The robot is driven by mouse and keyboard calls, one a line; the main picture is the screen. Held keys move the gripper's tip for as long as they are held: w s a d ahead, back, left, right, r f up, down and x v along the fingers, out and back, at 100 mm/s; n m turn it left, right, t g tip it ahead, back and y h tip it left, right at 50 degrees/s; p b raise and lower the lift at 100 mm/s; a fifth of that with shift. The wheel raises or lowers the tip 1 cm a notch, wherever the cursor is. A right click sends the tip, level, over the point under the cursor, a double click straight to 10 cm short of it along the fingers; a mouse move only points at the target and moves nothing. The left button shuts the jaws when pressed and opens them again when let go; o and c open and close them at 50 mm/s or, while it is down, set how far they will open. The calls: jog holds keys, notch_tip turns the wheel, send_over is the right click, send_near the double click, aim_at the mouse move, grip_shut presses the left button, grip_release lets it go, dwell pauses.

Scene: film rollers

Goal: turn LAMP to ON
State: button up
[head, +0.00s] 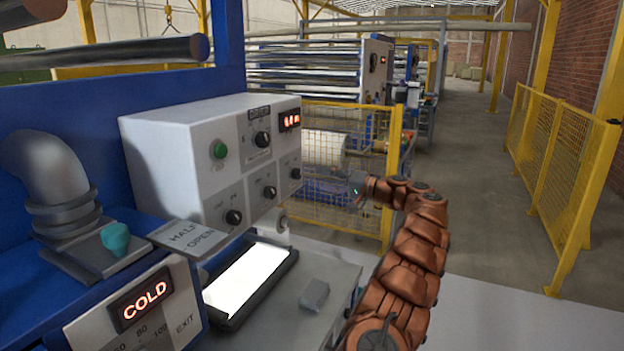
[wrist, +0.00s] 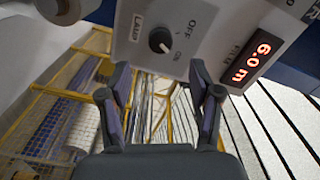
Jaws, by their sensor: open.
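The LAMP knob (wrist: 160,40) is a round black knob on a pale plate marked LAMP, OFF and ON in the wrist view. A white mark shows on its lower right side, on the side of the ON label, but the exact setting is hard to tell. In the head view it appears to be the lower right knob (head: 295,174) on the white control box. My gripper (wrist: 158,80) is open and empty, its two fingers apart, with the knob beyond their tips. In the head view my gripper (head: 357,188) is small, right of the box and apart from it.
A red display (wrist: 248,62) reading 6.0 m is beside the LAMP plate. The control box (head: 165,150) also carries a green button (head: 219,149) and other black knobs. A yellow mesh fence (head: 345,125) stands behind my gripper. Open floor (head: 460,180) lies to the right.

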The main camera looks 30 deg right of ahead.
jog(key=shift+v, duration=1.45)
